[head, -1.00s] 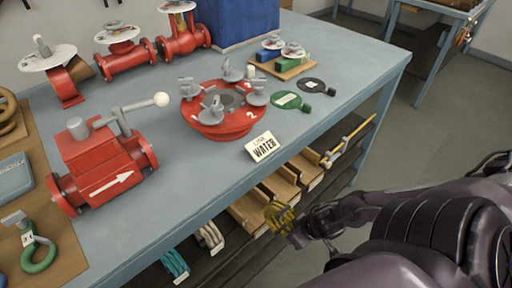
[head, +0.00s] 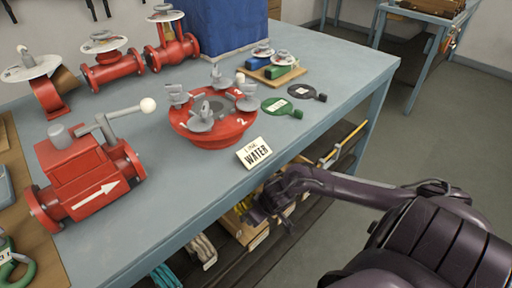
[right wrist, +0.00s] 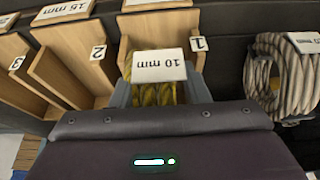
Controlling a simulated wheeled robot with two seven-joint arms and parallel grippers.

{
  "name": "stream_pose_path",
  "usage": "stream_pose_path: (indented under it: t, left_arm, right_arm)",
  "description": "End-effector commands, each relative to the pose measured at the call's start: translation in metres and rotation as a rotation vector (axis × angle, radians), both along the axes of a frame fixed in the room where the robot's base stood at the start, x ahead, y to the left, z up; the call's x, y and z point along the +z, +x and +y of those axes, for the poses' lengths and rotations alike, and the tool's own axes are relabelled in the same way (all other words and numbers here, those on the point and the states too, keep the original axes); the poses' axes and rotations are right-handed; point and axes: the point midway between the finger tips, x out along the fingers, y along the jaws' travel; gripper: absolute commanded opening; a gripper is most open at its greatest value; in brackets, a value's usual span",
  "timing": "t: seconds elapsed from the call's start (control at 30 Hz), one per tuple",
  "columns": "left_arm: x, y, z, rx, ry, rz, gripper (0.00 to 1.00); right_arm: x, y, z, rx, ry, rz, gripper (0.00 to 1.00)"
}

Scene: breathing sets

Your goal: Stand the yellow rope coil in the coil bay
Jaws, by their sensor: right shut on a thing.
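The yellow rope coil (right wrist: 146,95) hangs in my right gripper (right wrist: 160,93) in the right wrist view, partly hidden behind its white "10 mm" tag. My right gripper is shut on it. The coil is lined up with the mouth of a wooden bay (right wrist: 197,60) marked 1; I cannot tell how far inside it is. In the head view my right gripper (head: 258,208) is at the shelf under the table's front edge, and only a bit of yellow coil shows there. My left gripper is not in view.
Bays marked 2 (right wrist: 98,53) and 3 (right wrist: 16,63) stand beside it. A grey-white coil (right wrist: 284,78) stands on the other side.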

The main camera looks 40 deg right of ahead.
Motion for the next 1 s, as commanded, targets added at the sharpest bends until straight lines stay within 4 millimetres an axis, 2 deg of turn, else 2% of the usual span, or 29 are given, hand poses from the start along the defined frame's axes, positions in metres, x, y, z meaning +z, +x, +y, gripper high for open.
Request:
stream_pose_path:
  t: [0.13,0.3,0.37,0.7,0.73,0.87,1.0]
  left_arm:
    - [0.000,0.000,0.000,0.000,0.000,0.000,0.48]
    - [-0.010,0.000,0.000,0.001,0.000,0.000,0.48]
    - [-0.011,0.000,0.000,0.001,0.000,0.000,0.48]
    - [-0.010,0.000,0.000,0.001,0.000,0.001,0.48]
    - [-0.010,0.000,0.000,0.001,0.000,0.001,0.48]
    - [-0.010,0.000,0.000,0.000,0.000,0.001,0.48]
    - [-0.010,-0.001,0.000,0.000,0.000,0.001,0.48]
  right_arm:
    - [0.002,0.010,0.001,-0.001,0.002,-0.006,0.08]
    - [-0.029,0.007,0.001,-0.001,0.001,0.000,0.08]
    - [-0.034,0.007,0.001,-0.001,0.000,-0.001,0.08]
    - [-0.037,0.007,0.001,0.000,0.000,-0.002,0.08]
    - [-0.037,0.006,0.001,0.001,0.000,0.000,0.46]
    - [-0.037,0.006,0.001,0.001,0.000,0.000,0.63]
    - [-0.037,0.006,0.001,0.001,0.000,0.000,0.64]
